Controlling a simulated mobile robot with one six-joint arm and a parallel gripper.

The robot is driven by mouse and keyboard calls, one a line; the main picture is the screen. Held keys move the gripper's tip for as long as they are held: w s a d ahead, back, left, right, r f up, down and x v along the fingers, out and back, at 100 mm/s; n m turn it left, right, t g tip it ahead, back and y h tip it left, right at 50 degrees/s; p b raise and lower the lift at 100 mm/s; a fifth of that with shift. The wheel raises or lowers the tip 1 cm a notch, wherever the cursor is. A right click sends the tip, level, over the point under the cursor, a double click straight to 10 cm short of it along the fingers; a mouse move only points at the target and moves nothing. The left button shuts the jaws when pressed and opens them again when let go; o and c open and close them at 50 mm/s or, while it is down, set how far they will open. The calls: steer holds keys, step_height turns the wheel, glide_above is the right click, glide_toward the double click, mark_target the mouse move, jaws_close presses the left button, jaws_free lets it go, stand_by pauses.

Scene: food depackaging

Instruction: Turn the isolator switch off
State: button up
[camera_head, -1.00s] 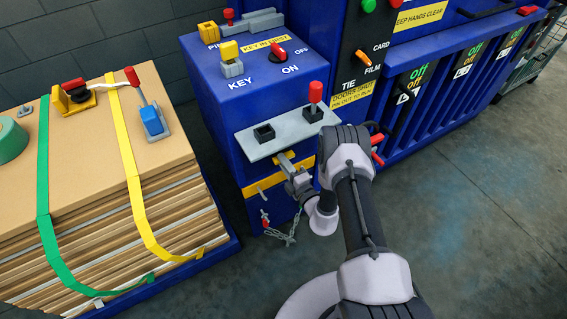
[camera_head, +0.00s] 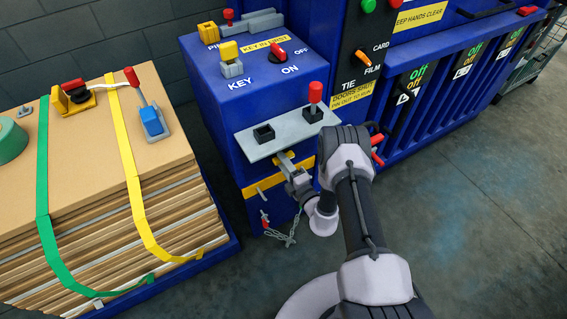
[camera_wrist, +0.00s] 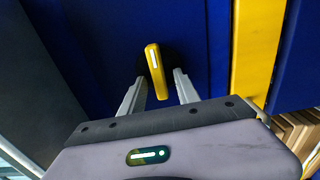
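A yellow handle with a white line (camera_wrist: 156,72) sits on a dark round base on a blue panel in the wrist view. I take it to be the isolator switch; no label on it is readable. My gripper (camera_wrist: 160,84) is open, with one finger on each side of the handle and a gap showing at both sides. In the head view my gripper (camera_head: 290,168) is at the front of the blue cabinet (camera_head: 222,125), under the grey shelf. The handle is mostly hidden there.
The grey shelf (camera_head: 290,136) juts out above my gripper and carries a red-knobbed lever (camera_head: 315,92) and a black socket. A red switch (camera_head: 277,50) marked ON and OFF is on the cabinet top. A strapped cardboard stack (camera_head: 80,180) stands at left. Floor at right is clear.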

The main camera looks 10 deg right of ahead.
steer(key=p+v, duration=0.5)
steer(key=v, duration=1.2)
steer(key=shift+s, duration=0.2)
